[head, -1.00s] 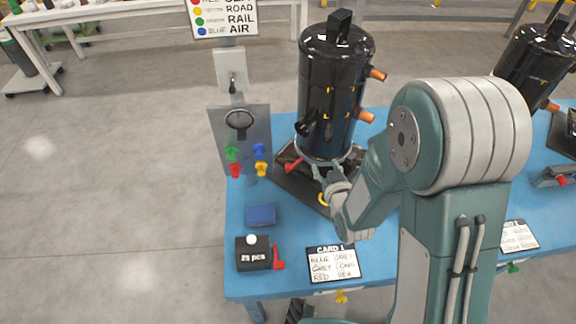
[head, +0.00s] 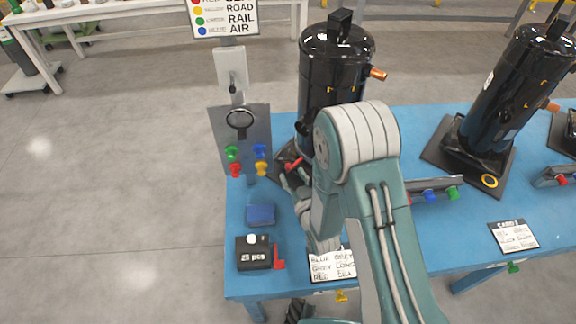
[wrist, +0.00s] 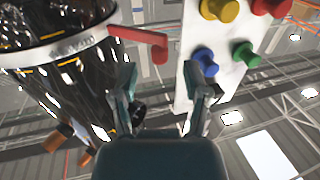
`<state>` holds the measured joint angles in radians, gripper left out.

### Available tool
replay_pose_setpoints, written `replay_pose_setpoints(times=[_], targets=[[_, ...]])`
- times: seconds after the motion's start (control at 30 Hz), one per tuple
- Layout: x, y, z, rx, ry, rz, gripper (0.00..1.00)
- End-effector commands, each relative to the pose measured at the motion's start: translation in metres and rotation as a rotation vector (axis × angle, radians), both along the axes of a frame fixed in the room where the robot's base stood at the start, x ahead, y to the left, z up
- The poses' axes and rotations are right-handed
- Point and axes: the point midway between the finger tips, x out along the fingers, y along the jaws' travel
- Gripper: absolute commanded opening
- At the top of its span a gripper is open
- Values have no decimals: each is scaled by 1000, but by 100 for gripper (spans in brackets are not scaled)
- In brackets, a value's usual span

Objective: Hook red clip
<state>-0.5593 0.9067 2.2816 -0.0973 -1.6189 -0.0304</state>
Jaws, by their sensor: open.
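A red L-shaped clip (wrist: 140,38) stands out from the metal band at the base of the black compressor (wrist: 70,80) in the wrist view. In the head view the red clip (head: 293,164) shows small at the compressor (head: 332,75), partly near my arm. My gripper (wrist: 162,85) is open and empty, with the clip's bent end beyond and between its fingers and apart from them. In the head view my gripper (head: 295,188) is low in front of the compressor, partly hidden by my arm.
A grey panel (head: 225,120) with green, blue, red and yellow knobs stands left of the compressor; it is close to my right finger in the wrist view. A blue block (head: 261,214), a black counter box (head: 253,253) and a card (head: 332,265) lie in front. A second compressor (head: 515,90) stands right.

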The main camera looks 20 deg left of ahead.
Motion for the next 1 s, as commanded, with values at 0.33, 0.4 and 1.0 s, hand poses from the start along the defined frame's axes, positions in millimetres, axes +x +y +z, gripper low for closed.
replay_pose_setpoints(times=[0.33, 0.4, 1.0], targets=[[30, 24, 0, 0, 0, 0, 59], [31, 24, 0, 0, 0, 0, 59], [31, 24, 0, -1, 1, -3, 0]])
